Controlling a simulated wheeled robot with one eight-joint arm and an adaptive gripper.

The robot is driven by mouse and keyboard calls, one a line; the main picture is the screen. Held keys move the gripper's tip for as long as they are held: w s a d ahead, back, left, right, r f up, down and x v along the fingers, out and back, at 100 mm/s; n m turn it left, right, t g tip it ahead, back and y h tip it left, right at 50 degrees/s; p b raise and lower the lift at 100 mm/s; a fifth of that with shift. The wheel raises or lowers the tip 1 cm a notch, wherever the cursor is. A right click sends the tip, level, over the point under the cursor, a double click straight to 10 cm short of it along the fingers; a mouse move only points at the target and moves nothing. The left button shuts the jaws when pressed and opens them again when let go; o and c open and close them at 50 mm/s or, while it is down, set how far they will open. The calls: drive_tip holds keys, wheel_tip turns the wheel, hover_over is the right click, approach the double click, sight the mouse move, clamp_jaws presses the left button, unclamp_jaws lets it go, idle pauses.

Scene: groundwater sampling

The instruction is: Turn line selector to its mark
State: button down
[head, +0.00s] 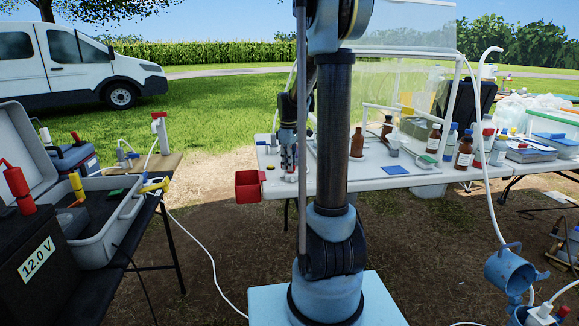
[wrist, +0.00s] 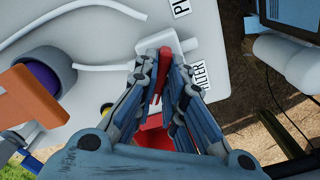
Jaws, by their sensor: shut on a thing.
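The line selector is a white valve block (wrist: 185,50) with a red lever (wrist: 163,68), fixed on the pale table top in the wrist view. White tubing runs from its left side and a stub points right. A label reading "FILTER" (wrist: 198,77) sits beside it at the lower right. Another label (wrist: 180,8), partly cut off and starting with "P", lies above it. My gripper (wrist: 162,88) is shut on the red lever, with a finger on each side. In the head view my gripper (head: 288,165) is low at the table's left end. The lever's lower part is hidden between the fingers.
A red bin (head: 248,187) hangs at the table's left edge. Brown bottles (head: 357,142) and a clear screen stand to the right of my gripper. In the wrist view an orange block (wrist: 30,105) and a grey ring with a purple inside (wrist: 45,72) lie left.

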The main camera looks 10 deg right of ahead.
drive_tip(key=n, duration=0.6)
drive_tip(key=shift+s+a+n, duration=0.3)
drive_tip(key=shift+n, duration=0.1)
drive_tip(key=c, duration=1.6)
unclamp_jaws()
wheel_tip(320, 180, up, 12)
